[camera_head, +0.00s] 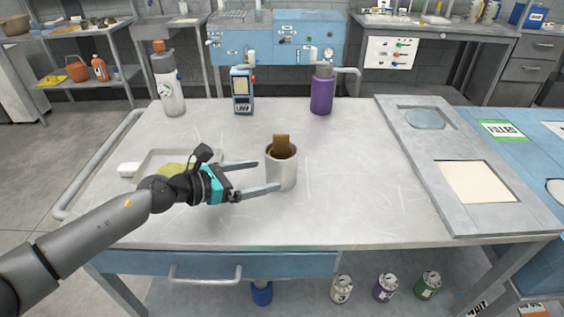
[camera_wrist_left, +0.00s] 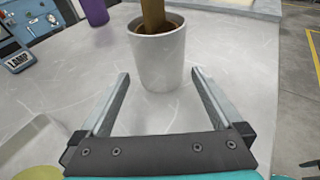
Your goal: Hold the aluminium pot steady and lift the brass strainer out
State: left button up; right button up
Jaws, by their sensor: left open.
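The aluminium pot (camera_head: 283,172) stands upright near the middle of the table, a pale grey cylinder. The brass strainer (camera_head: 281,143) sits in it, its flat brown top sticking up above the rim. My left gripper (camera_head: 268,175) is open and comes in from the left, its fingertips close to the pot's left side. In the left wrist view the pot (camera_wrist_left: 160,62) stands just beyond and between the two open fingers (camera_wrist_left: 160,75), and the strainer (camera_wrist_left: 153,15) rises from its mouth. The strainer's lower part is hidden inside the pot. My right gripper is not in view.
A shallow tray (camera_head: 207,155) with something yellow-green lies left, partly behind my arm. A grey bottle (camera_head: 168,85), a blue handheld device (camera_head: 242,92) and a purple bottle (camera_head: 321,92) stand along the back. A grey panel (camera_head: 432,155) lies right. The table right of the pot is clear.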

aim_at(268, 174)
pick_arm(q)
jog(key=x, duration=0.4)
jog(key=shift+b, duration=0.4)
jog(key=shift+w+d+f, duration=0.25)
jog(key=shift+w+d, duration=0.15)
jog(key=shift+d, duration=0.25)
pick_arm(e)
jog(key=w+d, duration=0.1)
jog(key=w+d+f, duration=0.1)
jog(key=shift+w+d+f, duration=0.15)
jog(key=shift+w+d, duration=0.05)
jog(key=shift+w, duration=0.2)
